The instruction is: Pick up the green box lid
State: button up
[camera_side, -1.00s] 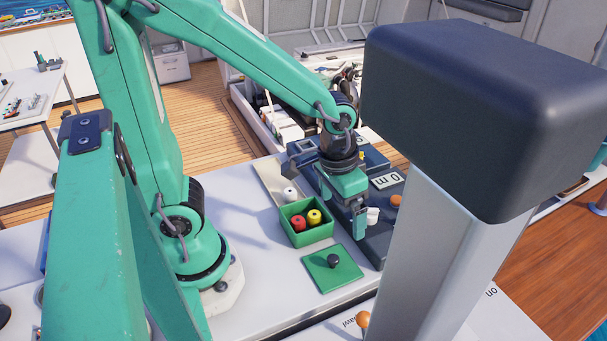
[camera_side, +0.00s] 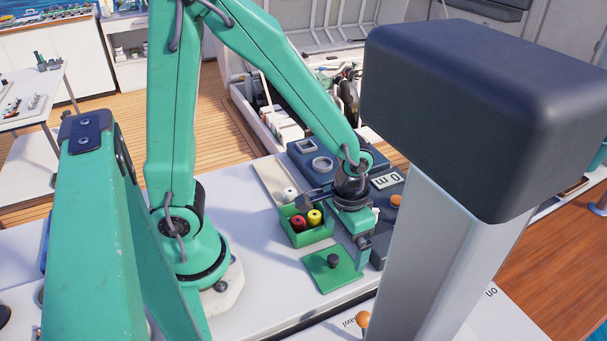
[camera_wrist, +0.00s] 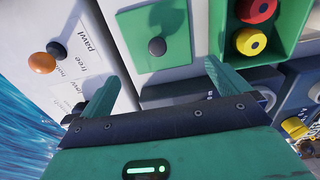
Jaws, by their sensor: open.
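The green box lid (camera_side: 322,273) lies flat on the white worktop, a square plate with a dark round knob (camera_side: 333,260) in its middle. In the wrist view the lid (camera_wrist: 178,58) is at the top centre, its knob (camera_wrist: 157,46) beyond and between my fingertips. My gripper (camera_side: 362,260) is over the lid's right side in the side view; it also shows in the wrist view (camera_wrist: 158,78), open and empty. The open green box (camera_side: 318,236) stands behind the lid with a red spool (camera_side: 298,224) and a yellow spool (camera_side: 314,217) in it.
A white knob (camera_side: 290,194) stands behind the box. A dark panel with a dial (camera_side: 386,181) and an orange knob (camera_side: 396,201) lies to the right. A lever with an orange ball (camera_side: 363,319) is in front. A large post (camera_side: 430,230) hides the right side.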

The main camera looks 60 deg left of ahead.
aim_at(341, 263)
jog(key=shift+f, duration=0.3)
jog(key=shift+a+f, duration=0.1)
jog(key=shift+f, duration=2.35)
jog(key=c, duration=0.7)
jog(key=shift+r, duration=0.15)
